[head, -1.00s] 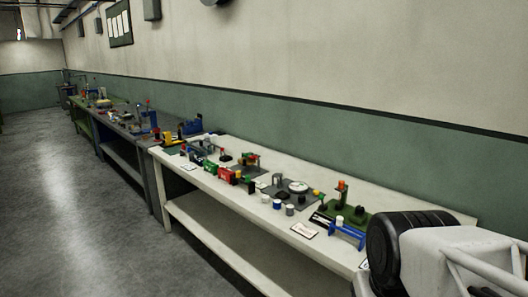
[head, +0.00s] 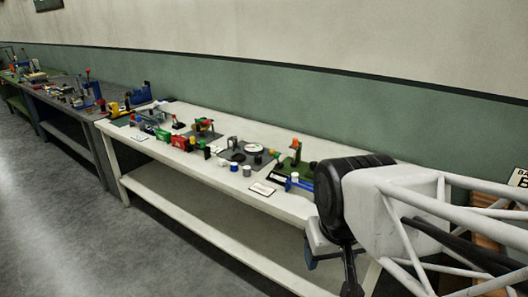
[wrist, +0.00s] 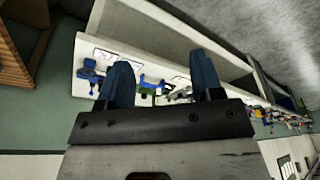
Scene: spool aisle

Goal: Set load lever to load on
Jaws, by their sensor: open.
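I cannot tell which part is the load lever; the fixtures on the benches are too small to read. On the white bench (head: 235,120), a green fixture with an orange-topped post (head: 296,150) stands near my arm, with a blue bracket (head: 299,183) in front of it. A red-topped fixture (head: 204,126) stands further left. My gripper (wrist: 162,82) is open and shows two blue fingers in the wrist view, with nothing seen between them but the bench behind. Its fingers overlap part of the bench and a blue part (wrist: 88,74) in that view.
Small cylinders (head: 233,166) and a white card (head: 262,188) lie along the white bench's front edge. A grey bench (head: 75,92) with more fixtures continues to the left. The floor (head: 60,220) in front is clear. A wooden crate (wrist: 20,50) shows in the wrist view.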

